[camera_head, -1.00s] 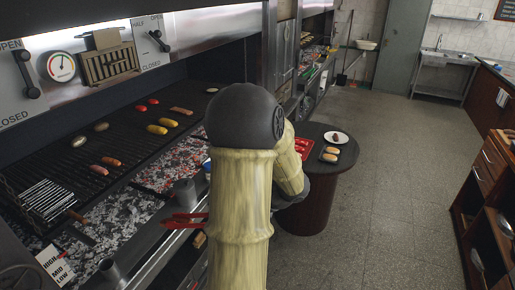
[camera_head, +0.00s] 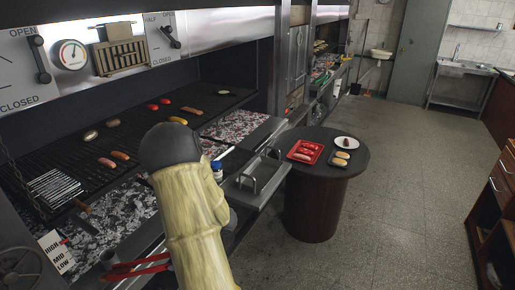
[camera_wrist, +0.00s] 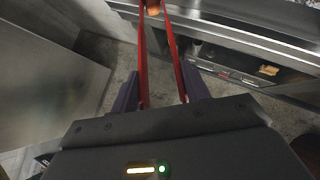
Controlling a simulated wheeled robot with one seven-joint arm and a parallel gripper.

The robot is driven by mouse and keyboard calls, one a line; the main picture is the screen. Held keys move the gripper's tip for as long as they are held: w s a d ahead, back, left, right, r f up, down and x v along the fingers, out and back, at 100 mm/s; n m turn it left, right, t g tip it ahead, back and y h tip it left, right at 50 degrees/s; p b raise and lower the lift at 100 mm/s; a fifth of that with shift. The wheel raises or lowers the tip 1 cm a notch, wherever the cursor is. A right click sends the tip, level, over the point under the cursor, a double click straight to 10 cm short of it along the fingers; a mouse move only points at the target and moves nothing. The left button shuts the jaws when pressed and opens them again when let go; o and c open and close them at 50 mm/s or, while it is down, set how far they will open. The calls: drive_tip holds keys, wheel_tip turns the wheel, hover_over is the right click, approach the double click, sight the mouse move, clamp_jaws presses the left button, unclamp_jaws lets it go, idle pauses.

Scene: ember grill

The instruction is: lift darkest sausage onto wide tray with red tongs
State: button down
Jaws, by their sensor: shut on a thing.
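The red tongs (camera_wrist: 142,62) are held in my gripper (camera_wrist: 160,92), which is shut on them. Their arms run away from me and close together at a small orange-brown thing (camera_wrist: 153,6) at the top edge of the wrist view; it looks like a sausage end but is cut off. In the head view the tongs (camera_head: 140,269) show at the lower left, at the grill's front edge; my arm hides the gripper. Two sausages (camera_head: 120,155) lie mid-grill and another (camera_head: 192,110) lies farther back. A red tray (camera_head: 306,151) with reddish pieces sits on the round table.
A metal shelf with handles (camera_head: 250,190) juts from the grill. The floor at right is clear.

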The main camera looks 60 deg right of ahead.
drive_tip(key=w+a+f+n+g+y+b, duration=0.1)
drive_tip(key=w+a+f+n+b, duration=0.1)
drive_tip(key=a+f, duration=0.6)
drive_tip(key=w+a+f+n+g+y+b, duration=0.1)
drive_tip(key=w+a+f+b, duration=0.1)
drive_tip(key=a+f, duration=0.5)
drive_tip(key=a, duration=0.3)
drive_tip(key=shift+a+f+n, duration=0.35)
drive_tip(key=shift+n, duration=0.05)
drive_tip(key=shift+d, duration=0.1)
